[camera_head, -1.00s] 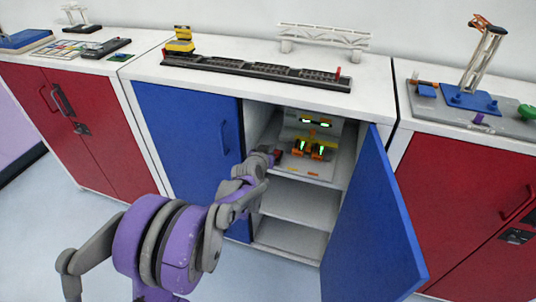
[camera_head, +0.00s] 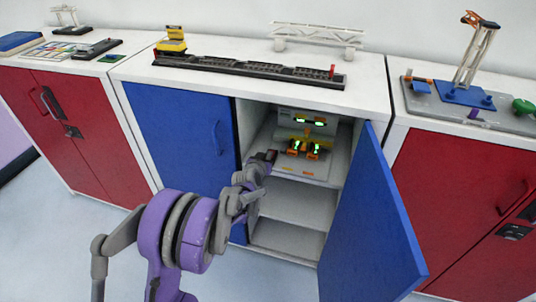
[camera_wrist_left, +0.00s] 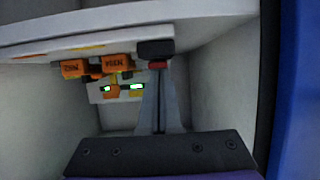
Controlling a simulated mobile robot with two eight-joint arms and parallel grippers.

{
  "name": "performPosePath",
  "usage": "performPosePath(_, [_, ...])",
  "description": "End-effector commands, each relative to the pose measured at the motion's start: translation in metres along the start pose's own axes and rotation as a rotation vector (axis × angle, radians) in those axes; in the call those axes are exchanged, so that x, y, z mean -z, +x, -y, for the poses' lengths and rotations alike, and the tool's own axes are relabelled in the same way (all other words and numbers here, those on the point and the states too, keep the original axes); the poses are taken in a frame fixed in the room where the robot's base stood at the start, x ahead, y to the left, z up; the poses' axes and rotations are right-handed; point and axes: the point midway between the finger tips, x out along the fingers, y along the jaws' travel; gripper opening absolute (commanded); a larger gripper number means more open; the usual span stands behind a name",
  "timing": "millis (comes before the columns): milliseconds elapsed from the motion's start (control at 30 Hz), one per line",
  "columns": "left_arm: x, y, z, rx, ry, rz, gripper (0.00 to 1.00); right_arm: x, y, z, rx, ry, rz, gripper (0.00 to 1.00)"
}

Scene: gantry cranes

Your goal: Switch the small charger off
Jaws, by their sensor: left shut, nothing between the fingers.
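The charger (camera_head: 283,161), a pale unit on the upper shelf of the open middle cabinet, holds two orange battery packs (camera_head: 314,151) with green lights. A grey panel (camera_head: 288,117) with two green displays stands behind them. I cannot tell which part is the small charger, and its switch is too small to make out. My left gripper (camera_head: 270,156) is shut and empty at the left front of the charger. In the left wrist view, which looks upside down, the shut fingers (camera_wrist_left: 158,62) are beside the orange packs (camera_wrist_left: 118,65); whether they touch the charger is unclear.
The blue right door (camera_head: 372,225) is swung open; the blue left door (camera_head: 185,135) is closed beside my arm. The lower shelf (camera_head: 300,203) is empty. A crane model (camera_head: 475,60) and a bridge (camera_head: 318,35) stand on the cabinet tops.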

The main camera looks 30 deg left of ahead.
Motion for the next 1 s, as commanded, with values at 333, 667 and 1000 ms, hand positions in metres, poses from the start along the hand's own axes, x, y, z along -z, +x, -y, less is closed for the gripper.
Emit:
performPosePath(333, [-0.002, 0.0, 0.0, -0.001, 0.0, 0.001, 0.0, 0.0, 0.0, 0.0, 0.0, 0.0, 0.0, 0.27])
performPosePath(667, [0.011, -0.005, 0.0, 0.0, 0.0, 0.0, 0.0, 0.005, -0.01, 0.0, 0.0, 0.0, -0.004, 0.27])
performPosePath(1000, [0.012, -0.006, 0.0, 0.0, 0.0, 0.0, 0.0, 0.005, -0.011, 0.0, 0.0, 0.0, -0.004, 0.27])
